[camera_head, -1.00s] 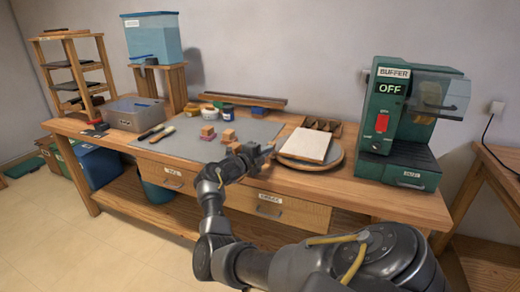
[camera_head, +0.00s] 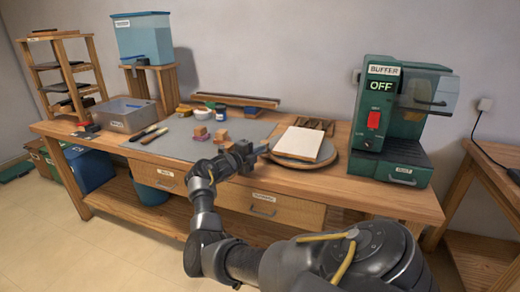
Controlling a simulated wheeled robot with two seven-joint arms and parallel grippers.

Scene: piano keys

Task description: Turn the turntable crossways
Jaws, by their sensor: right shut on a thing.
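The turntable (camera_head: 334,166) is a round grey-brown disc on the workbench, right of the middle. A pale, nearly square board (camera_head: 299,143) lies on it and hides most of its top. My right gripper (camera_head: 259,149) is at the turntable's left side, close to the board's left corner. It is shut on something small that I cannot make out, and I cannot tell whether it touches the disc. My left gripper is not in view.
A green buffer machine (camera_head: 378,120) marked OFF stands right of the turntable. Small blocks (camera_head: 221,135), jars (camera_head: 221,113) and tools (camera_head: 154,135) lie on the grey mat (camera_head: 178,146) to the left. A wooden tray (camera_head: 319,124) sits behind the board.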

